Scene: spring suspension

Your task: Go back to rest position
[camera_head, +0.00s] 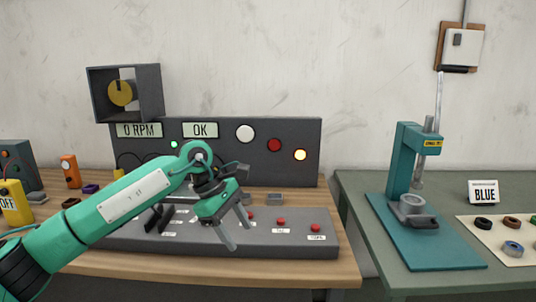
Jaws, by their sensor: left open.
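My left gripper (238,231) hangs over the front of the dark control console on the wooden table, with its two fingers apart and nothing seen between them. My green left arm comes in from the lower left and hides part of the console and its buttons. My right gripper is not in this view.
The console (290,245) has several red buttons. Behind it stands a dark panel (310,150) with lamps, "0 RPM" and "OK" displays.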

